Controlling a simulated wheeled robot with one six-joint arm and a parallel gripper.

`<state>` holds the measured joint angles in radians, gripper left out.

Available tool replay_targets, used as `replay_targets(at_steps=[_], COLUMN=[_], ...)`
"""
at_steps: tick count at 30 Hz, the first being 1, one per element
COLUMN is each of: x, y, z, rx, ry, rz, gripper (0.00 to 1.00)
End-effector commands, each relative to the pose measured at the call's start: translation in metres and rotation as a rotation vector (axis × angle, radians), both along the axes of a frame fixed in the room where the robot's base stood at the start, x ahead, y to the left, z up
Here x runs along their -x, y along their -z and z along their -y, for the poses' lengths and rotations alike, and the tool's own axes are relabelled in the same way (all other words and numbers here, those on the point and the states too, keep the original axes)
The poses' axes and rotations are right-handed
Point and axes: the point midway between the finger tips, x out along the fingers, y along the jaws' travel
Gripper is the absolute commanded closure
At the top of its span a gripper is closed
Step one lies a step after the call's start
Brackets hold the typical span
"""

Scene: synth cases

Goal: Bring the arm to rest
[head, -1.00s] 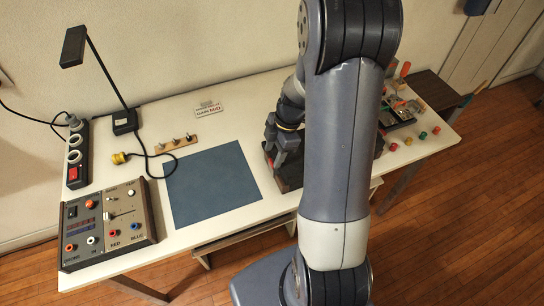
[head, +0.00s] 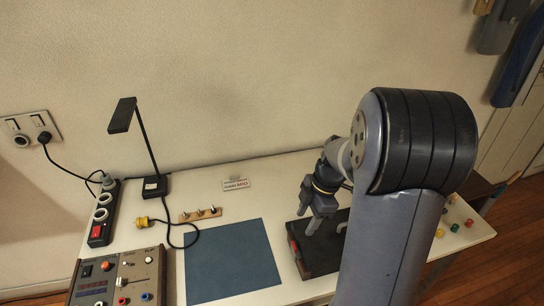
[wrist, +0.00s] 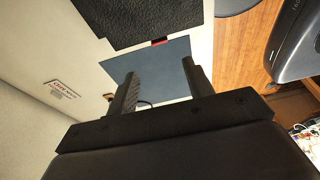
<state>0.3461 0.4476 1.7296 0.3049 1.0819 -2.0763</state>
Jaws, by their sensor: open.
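A blue mat (head: 232,262) lies left of the tray. Small coloured knobs (head: 455,227) lie at the right.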

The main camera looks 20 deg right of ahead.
Motion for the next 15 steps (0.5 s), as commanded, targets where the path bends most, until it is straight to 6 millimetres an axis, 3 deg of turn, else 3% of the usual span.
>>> replay_targets(at_steps=[15], x=[0.001], y=[0.083], z=[-0.025], rx=[-0.002], ry=[-0.001], rz=[-0.006], gripper=[0.51])
